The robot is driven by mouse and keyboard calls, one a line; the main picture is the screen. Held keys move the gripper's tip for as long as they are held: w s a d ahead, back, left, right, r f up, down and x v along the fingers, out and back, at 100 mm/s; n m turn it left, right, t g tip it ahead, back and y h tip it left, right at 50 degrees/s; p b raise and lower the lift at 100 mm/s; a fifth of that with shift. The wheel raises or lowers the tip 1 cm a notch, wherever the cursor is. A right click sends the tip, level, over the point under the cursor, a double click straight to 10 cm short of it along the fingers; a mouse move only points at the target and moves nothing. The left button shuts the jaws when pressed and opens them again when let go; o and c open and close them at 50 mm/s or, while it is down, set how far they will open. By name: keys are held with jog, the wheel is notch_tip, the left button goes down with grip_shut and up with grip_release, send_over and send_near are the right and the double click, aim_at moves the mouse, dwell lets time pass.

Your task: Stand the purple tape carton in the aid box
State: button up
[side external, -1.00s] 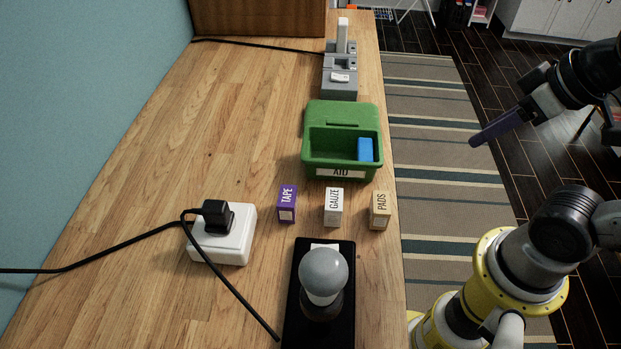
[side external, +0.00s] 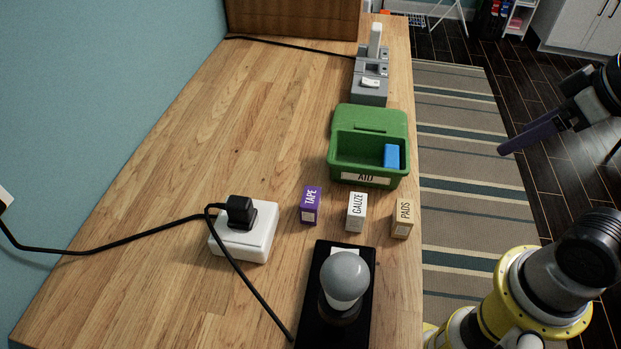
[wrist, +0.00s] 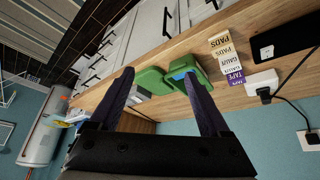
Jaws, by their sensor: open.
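The purple tape carton (side external: 311,205) stands upright on the wooden counter, left of a white gauze carton (side external: 356,212). It also shows in the wrist view (wrist: 231,70). The green aid box (side external: 367,172) stands open behind the cartons, with a blue item (side external: 391,156) inside at its right; the rest of its inside looks empty. My gripper (side external: 502,150) is off the right side of the counter, above the floor, well away from the carton. In the wrist view my gripper (wrist: 160,84) has its two dark fingers wide apart with nothing between them.
A tan pads carton (side external: 402,218) stands right of the gauze. A light bulb (side external: 344,280) on a black base is in front. A white socket block (side external: 244,237) with a plug and black cable lies left. A grey device (side external: 370,85) stands behind the box. The counter's left middle is clear.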

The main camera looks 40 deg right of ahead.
jog(key=w+a+r+n+g, duration=0.1)
jog(key=w+a+r+n, duration=0.15)
jog(key=w+r, duration=0.35)
jog(key=n+g, duration=0.5)
jog(key=n, duration=0.1)
send_over(311, 197)
notch_tip(311, 197, down, 11)
jog(key=shift+w+d+f, duration=0.15)
jog(key=shift+f, duration=0.05)
jog(key=shift+a+f, duration=0.1)
jog(key=shift+a, duration=0.1)
jog(key=shift+s+f, duration=0.2)
jog(key=shift+f, duration=3.7)
jog(key=shift+c, duration=0.2)
